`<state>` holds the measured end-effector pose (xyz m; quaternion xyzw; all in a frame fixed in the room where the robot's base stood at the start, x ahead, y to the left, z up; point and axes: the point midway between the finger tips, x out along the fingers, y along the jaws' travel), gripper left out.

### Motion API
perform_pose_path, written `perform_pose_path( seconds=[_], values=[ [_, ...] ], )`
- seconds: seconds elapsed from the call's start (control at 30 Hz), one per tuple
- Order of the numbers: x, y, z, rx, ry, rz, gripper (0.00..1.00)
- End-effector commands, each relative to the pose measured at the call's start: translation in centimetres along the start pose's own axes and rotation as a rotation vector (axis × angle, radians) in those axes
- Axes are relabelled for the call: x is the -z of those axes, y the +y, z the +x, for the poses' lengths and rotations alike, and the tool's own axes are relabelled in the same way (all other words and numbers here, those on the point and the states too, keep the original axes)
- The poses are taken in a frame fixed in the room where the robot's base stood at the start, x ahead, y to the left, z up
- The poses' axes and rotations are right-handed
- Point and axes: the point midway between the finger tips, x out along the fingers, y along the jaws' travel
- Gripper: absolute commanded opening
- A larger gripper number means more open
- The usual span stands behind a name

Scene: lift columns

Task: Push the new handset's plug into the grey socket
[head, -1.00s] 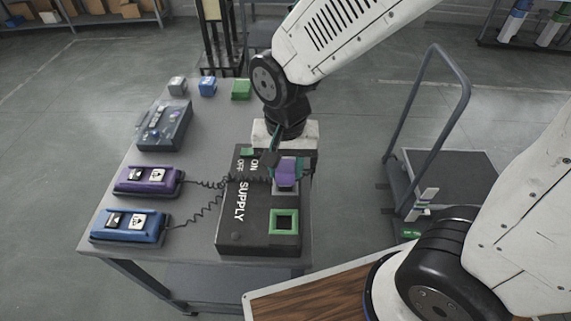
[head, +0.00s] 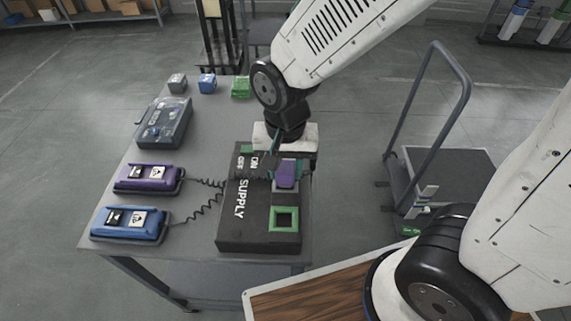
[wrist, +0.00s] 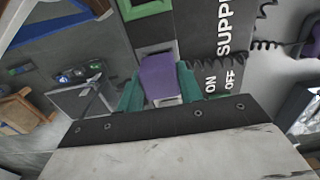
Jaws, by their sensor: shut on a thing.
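A purple plug (head: 286,174) is held between the green fingers of my gripper (wrist: 159,88), which is shut on it. The plug also shows in the wrist view (wrist: 158,76). It is at the grey socket (wrist: 157,48) on top of the dark supply box (head: 232,235); a grey rim shows beside it. The plug hides most of the socket, so I cannot tell how deep it sits. A purple handset (head: 147,178) and a blue handset (head: 130,224) lie on the table at left, with coiled dark cords running toward the box.
An empty green-framed socket (head: 285,207) is on the box, nearer me. A clear-lidded case (head: 164,123) and small grey (head: 177,83), blue (head: 207,84) and green (head: 240,87) blocks stand at the table's back. A trolley (head: 450,180) is to the right.

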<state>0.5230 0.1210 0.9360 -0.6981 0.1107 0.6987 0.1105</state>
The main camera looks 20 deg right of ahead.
Motion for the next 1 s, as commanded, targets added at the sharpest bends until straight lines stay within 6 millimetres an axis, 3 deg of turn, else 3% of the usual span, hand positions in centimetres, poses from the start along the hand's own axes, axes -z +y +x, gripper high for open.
perform_pose_path(
  seconds=[0.7, 0.73, 0.8, 1.0],
  values=[
    [0.03, -0.03, 0.74, 0.001, 0.001, 0.000, 0.16],
    [0.03, -0.03, 0.74, 0.001, 0.001, 0.000, 0.41],
    [0.03, -0.02, 0.74, 0.001, 0.001, 0.000, 0.61],
    [0.01, -0.01, 0.75, 0.001, 0.000, 0.000, 0.61]
  ],
)
